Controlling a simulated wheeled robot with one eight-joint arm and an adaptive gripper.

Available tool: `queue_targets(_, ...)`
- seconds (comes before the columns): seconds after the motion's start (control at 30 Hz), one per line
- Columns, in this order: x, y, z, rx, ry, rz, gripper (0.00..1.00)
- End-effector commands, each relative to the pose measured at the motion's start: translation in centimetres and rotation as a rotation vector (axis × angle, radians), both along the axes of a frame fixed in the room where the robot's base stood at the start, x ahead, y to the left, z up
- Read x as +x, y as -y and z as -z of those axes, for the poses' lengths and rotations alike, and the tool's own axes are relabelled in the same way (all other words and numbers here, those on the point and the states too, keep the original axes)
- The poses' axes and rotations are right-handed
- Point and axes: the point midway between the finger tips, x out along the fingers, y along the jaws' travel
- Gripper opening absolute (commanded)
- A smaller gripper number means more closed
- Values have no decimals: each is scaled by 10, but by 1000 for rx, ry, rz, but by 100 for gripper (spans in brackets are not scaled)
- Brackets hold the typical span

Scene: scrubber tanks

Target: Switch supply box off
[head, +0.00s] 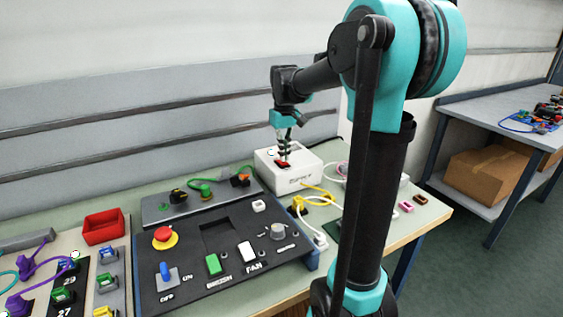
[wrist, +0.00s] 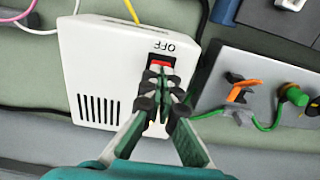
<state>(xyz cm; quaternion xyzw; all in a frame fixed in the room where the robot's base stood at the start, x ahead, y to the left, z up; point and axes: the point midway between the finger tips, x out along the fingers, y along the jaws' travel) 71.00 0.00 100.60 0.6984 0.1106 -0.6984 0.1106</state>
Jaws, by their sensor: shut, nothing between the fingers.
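The supply box (head: 293,178) is a white box with a sloped top and a side label, at the back of the bench. In the wrist view the box (wrist: 95,65) shows a vent grille and the word OFF printed beside a red rocker switch (wrist: 162,62). My gripper (head: 284,155) is shut and empty, pointing down at the switch. In the wrist view its fingertips (wrist: 163,78) are right at the switch and cover part of it. I cannot tell whether they touch it or which way the rocker is tipped.
A dark control panel (head: 180,290) with a red emergency button (head: 164,237) and several switches lies in front. A grey connector strip (wrist: 275,85) with green and orange plugs stands beside the box. Yellow and white cables (head: 318,200) run nearby. A red tray (head: 104,226) stands at left.

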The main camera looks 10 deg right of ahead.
Motion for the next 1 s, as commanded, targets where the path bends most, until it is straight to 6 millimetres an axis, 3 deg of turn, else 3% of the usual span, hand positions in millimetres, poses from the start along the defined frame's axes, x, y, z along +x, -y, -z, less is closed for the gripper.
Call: queue_targets(1.0,0,0,14,0,0,0,0)
